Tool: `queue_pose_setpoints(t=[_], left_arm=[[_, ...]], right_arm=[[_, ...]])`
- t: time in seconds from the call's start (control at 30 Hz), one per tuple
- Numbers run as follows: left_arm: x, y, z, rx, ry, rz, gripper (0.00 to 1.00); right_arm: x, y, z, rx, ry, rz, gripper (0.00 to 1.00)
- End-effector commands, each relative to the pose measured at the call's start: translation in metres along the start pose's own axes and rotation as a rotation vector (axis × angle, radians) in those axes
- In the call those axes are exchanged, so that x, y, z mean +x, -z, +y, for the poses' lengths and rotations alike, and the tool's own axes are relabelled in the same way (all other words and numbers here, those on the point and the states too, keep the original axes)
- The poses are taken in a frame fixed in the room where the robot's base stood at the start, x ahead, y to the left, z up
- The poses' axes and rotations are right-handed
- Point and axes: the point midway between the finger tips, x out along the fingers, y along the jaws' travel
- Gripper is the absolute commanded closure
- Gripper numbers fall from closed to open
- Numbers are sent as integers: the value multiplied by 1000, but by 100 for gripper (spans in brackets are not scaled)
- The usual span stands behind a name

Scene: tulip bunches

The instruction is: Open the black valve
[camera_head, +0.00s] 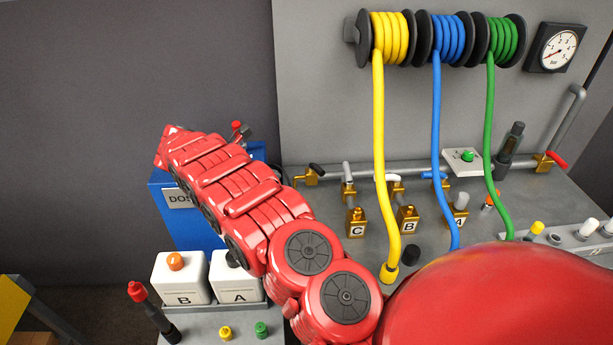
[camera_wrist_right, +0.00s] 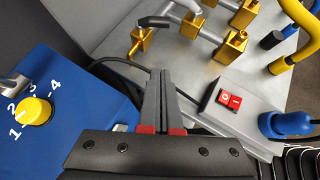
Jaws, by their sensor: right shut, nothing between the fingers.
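The black valve is a short black handle (camera_head: 317,169) on a brass body (camera_head: 305,178) at the left end of the grey pipe in the head view. In the right wrist view a brass valve (camera_wrist_right: 142,42) with a dark handle (camera_wrist_right: 155,22) stands at the top, beyond the fingertips; it looks like the same valve. My right gripper (camera_wrist_right: 158,72) is shut and empty, its fingers pointing up the picture towards that valve and apart from it. In the head view my red right arm hides most of the gripper. My left gripper is not in view.
A blue box (camera_head: 180,225) stands left of the valve; the wrist view shows its yellow dial (camera_wrist_right: 35,110). A red switch (camera_wrist_right: 229,98) and a blue plug (camera_wrist_right: 285,125) lie right of the fingers. Yellow (camera_head: 379,150), blue (camera_head: 437,130) and green (camera_head: 490,130) hoses hang right of the valve.

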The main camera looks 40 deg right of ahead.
Motion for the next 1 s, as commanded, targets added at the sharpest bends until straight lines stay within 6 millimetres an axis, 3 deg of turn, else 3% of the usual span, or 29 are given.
queue_pose_setpoints(t=[0.23, 0.67, 0.8, 1.0], left_arm=[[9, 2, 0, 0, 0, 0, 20], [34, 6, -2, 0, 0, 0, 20], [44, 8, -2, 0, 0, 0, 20], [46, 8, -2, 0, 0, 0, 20]], right_arm=[[18, -4, -2, -16, 4, -2, 100], [100, -4, -2, -12, 3, -4, 100], [113, -23, -2, -11, 3, -4, 100], [122, -33, -1, -10, 1, -4, 100]])
